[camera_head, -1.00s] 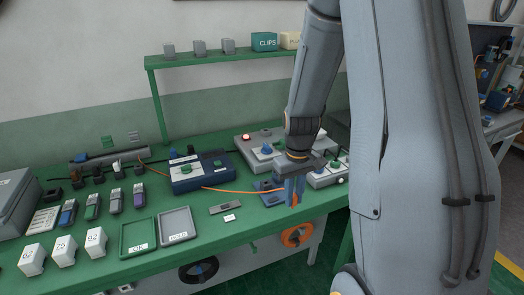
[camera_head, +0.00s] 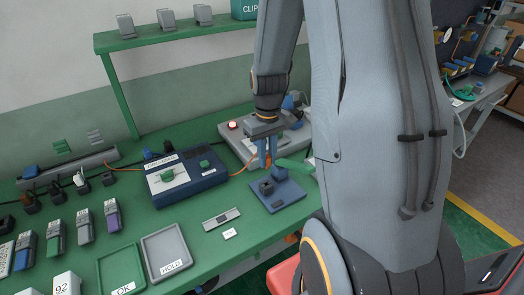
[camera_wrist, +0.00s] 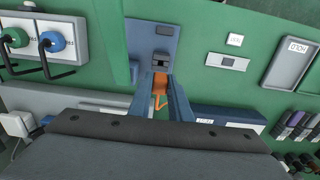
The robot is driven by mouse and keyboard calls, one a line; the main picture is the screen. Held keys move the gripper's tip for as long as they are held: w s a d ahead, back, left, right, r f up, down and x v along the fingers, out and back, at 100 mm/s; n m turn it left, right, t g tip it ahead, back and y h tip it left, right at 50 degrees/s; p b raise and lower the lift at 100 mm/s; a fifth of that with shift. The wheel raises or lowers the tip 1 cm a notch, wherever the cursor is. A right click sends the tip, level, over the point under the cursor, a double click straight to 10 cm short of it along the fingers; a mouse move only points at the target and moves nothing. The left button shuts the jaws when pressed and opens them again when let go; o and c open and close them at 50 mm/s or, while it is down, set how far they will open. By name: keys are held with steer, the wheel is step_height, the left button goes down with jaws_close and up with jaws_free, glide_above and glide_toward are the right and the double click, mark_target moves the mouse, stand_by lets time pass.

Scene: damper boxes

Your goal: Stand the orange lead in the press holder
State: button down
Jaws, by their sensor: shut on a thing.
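My gripper (camera_head: 266,152) is shut on the orange lead (camera_head: 268,163), whose orange end shows between the two blue fingers. In the wrist view the orange end (camera_wrist: 159,86) sits between the fingertips (camera_wrist: 160,80), with a thin orange cable bending behind it. The press holder appears to be the blue plate (camera_head: 289,199) with dark raised blocks on the green bench. My gripper is above and just behind it in the head view. In the wrist view the plate (camera_wrist: 143,36) lies just beyond the fingertips, its dark block (camera_wrist: 161,59) close to the lead. I cannot tell the gap.
A blue tester box (camera_head: 186,178) stands left of my gripper, and a grey control box (camera_head: 236,142) stands behind it. A grey bar (camera_head: 221,218), a small white label (camera_head: 230,234) and a HOLD tray (camera_head: 166,252) lie left of the plate.

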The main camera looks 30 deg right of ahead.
mark_target(267, 167)
steer(key=shift+f+b, duration=2.7)
steer(key=shift+f, duration=0.4)
steer(key=shift+s+r, duration=0.1)
steer(key=shift+r, duration=0.05)
steer(key=shift+s+p, duration=0.1)
steer(key=shift+p, duration=0.3)
steer(key=shift+f+b, duration=0.6)
steer(key=shift+f, duration=0.55)
steer(key=c, duration=1.6)
jaws_free()
steer(key=shift+o, duration=0.2)
step_height(267, 167, up, 7)
steer(key=shift+r+b, duration=0.15)
steer(key=shift+b, duration=0.5)
steer(key=shift+a+r, duration=0.2)
steer(key=shift+a, duration=0.1)
steer(key=s+a, duration=0.3)
steer(key=a, duration=0.3)
steer(key=s+a+r+t, duration=0.1)
steer(key=s+a, duration=0.3)
steer(key=a, duration=0.2)
steer(key=shift+s+a+r, duration=0.15)
steer(key=shift+a+r, duration=0.05)
steer(key=shift+r, duration=0.05)
